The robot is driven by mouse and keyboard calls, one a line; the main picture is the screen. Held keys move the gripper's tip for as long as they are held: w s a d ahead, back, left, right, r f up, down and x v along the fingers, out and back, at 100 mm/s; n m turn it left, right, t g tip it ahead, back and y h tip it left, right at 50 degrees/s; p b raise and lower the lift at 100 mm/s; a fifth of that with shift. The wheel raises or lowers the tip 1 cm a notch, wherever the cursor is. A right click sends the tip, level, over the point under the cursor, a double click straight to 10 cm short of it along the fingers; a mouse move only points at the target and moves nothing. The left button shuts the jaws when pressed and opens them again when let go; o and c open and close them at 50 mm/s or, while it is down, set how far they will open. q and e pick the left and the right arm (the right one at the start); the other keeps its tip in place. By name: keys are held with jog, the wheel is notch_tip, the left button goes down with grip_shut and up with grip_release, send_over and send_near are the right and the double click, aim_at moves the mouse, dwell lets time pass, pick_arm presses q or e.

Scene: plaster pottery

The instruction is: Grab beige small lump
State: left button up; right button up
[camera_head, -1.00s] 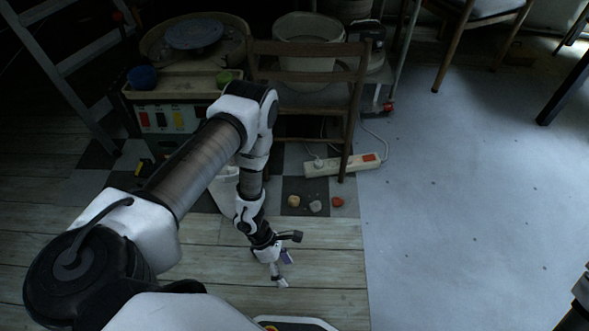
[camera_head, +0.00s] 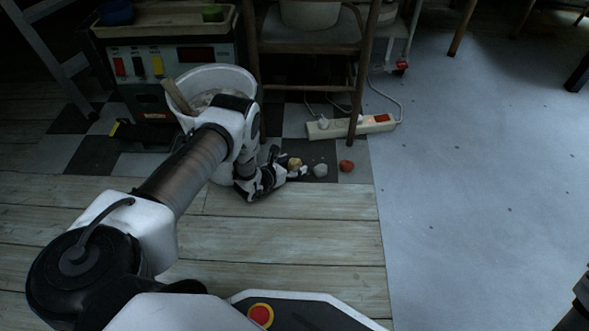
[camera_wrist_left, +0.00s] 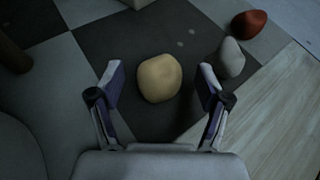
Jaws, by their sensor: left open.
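The beige small lump (camera_head: 294,163) lies on a dark floor tile, just beyond the tip of my left arm in the head view. In the left wrist view the beige small lump (camera_wrist_left: 159,78) sits between the two fingers, slightly ahead of their tips. My left gripper (camera_wrist_left: 160,84) is open, with one finger on each side of the lump and a gap to both. In the head view the left gripper (camera_head: 284,168) is low over the floor, partly hidden by its own wrist.
A grey lump (camera_head: 320,170) and a red lump (camera_head: 346,166) lie to the right of the beige one. A power strip (camera_head: 350,127) and a wooden chair (camera_head: 308,42) stand behind. A white bucket (camera_head: 222,80) is close to my left arm. The blue-grey floor at right is clear.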

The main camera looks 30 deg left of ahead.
pick_arm(q)
jog(key=shift+w+f, duration=0.45)
jog(key=shift+w, duration=0.05)
jog(key=shift+w+r, duration=0.1)
jog(key=shift+r, duration=0.05)
jog(key=c, duration=1.3)
jog(key=shift+r, duration=0.1)
